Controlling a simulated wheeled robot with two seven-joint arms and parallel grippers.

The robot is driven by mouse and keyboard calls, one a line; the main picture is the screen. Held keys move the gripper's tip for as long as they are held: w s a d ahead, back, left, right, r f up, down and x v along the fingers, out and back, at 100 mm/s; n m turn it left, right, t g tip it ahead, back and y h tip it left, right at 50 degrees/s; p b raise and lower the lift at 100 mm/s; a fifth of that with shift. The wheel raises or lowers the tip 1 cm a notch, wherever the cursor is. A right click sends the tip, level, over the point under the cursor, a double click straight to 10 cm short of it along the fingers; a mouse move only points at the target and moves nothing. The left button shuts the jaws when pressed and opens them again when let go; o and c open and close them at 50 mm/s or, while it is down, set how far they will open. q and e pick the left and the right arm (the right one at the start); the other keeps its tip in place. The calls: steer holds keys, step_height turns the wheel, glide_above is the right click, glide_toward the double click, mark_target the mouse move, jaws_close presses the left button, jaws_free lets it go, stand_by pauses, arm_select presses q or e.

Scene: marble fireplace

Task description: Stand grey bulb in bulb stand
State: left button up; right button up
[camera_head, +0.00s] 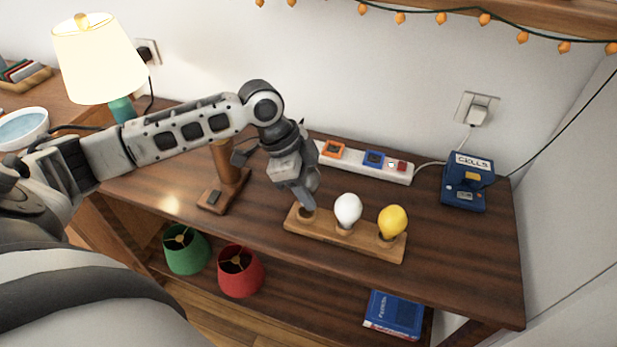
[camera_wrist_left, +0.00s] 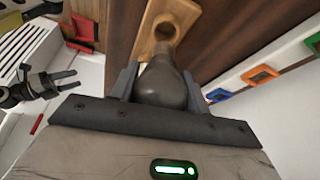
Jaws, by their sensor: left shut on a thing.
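My left gripper (camera_head: 304,200) is shut on the grey bulb (camera_wrist_left: 161,88), its round glass between the fingers in the left wrist view. The wooden bulb stand (camera_head: 325,233) lies on the table; it also shows in the left wrist view (camera_wrist_left: 150,16). The gripper is over the stand's left end, by its left hole (camera_wrist_left: 165,31). The bulb's neck points toward that hole; I cannot tell whether its base is inside. A white bulb (camera_head: 348,208) and a yellow bulb (camera_head: 392,221) stand upright in the other two places. My right gripper (camera_wrist_left: 77,80) shows in the left wrist view, open and empty.
Behind the stand lies a white power strip (camera_head: 340,163) with coloured sockets. A blue box (camera_head: 467,182) stands at the right. A wooden lamp base (camera_head: 225,185) stands left of the gripper. Green (camera_head: 187,249) and red (camera_head: 240,270) shades and a blue book (camera_head: 394,313) sit below.

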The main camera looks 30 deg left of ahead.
arm_select(q)
steer(key=shift+f, duration=0.85)
steer(key=shift+p, duration=0.3)
stand_by(0.9)
steer(key=shift+p, duration=0.5)
stand_by(0.4)
steer(key=shift+p, duration=0.5)
steer(key=shift+f+b, duration=0.45)
steer(key=shift+f, duration=1.05)
